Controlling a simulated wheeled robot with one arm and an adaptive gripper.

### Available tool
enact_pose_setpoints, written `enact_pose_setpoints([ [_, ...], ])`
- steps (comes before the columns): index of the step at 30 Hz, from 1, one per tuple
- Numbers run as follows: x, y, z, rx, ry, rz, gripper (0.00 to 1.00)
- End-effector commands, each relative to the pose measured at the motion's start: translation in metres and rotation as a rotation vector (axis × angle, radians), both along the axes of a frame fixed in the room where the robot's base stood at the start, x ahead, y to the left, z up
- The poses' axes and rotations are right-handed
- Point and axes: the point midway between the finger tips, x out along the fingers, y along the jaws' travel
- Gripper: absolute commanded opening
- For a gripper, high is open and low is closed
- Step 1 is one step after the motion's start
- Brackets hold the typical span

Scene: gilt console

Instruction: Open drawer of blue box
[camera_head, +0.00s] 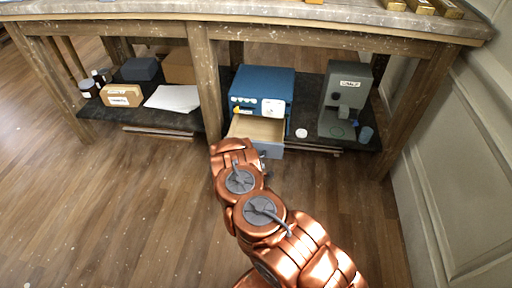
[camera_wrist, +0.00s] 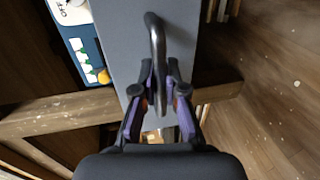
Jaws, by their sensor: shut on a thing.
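The blue box (camera_head: 262,83) stands on the lower shelf of the console. Its drawer (camera_head: 257,130) is pulled out toward me, and its pale inside shows. In the wrist view the grey drawer front (camera_wrist: 125,50) carries a dark curved handle (camera_wrist: 156,50). My gripper (camera_wrist: 160,90) is shut on the handle, with one finger on each side of it. In the head view my arm reaches up from below to the drawer's left front, and the fingers are hidden there. A corner of the blue box (camera_wrist: 88,48) shows in the wrist view beside the drawer front.
A wooden post (camera_head: 205,80) stands close left of the box. Cartons and paper (camera_head: 173,98) lie further left. The floor in front is clear.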

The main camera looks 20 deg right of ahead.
Motion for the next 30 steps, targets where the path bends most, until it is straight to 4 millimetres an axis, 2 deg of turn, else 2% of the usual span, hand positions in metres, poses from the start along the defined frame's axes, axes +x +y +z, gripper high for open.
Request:
enact_pose_setpoints([
  [9, -0.023, 0.016, 0.0, 0.001, 0.002, 0.003, 0.0],
  [22, -0.026, 0.017, 0.0, 0.0, 0.0, 0.002, 0.0],
  [23, -0.026, 0.017, 0.0, 0.0, 0.0, 0.002, 0.14],
  [30, -0.026, 0.016, 0.0, 0.0, 0.0, 0.001, 0.37],
])
